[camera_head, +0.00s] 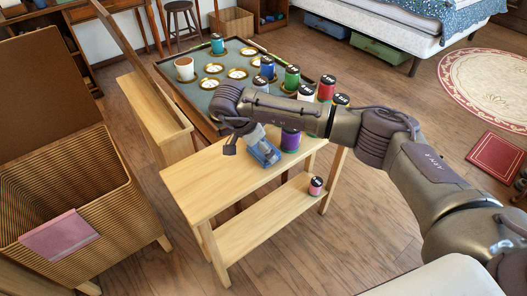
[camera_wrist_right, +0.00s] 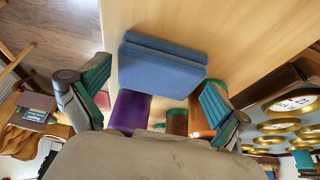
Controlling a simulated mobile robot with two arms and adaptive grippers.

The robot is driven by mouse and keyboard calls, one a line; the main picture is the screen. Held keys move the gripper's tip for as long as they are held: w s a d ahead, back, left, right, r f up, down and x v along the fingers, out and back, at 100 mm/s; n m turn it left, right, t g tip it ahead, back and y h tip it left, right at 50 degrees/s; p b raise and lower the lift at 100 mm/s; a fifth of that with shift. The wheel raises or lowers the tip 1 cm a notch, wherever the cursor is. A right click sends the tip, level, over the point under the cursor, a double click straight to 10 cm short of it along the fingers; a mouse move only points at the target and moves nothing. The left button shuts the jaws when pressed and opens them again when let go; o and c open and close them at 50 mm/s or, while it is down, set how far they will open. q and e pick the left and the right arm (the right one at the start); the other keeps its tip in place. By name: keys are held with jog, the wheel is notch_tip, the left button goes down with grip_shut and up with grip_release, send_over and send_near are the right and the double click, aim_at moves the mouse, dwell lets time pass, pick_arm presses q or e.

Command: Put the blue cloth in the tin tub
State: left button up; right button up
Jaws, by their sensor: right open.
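The folded blue cloth (camera_head: 266,154) lies on the top of a light wooden bench (camera_head: 205,180), near its right end. In the right wrist view the blue cloth (camera_wrist_right: 162,66) lies between and just beyond the two spread fingertips. My right gripper (camera_head: 246,149) is low over the bench top at the cloth, open, its arm coming in from the right. In the wrist view my right gripper (camera_wrist_right: 157,82) has nothing clamped; whether a finger touches the cloth is unclear. My left gripper is not in view. I see no tin tub in either view.
A purple can (camera_head: 290,141) stands right beside the cloth. A tray table (camera_head: 190,98) with several cans, a mug (camera_head: 185,69) and gold-rimmed discs is behind. A wicker hamper (camera_head: 100,205) with a pink cloth (camera_head: 60,235) stands left. One can (camera_head: 316,186) is on the lower shelf.

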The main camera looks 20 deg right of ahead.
jog(key=shift+r, duration=0.1)
jog(key=c, duration=1)
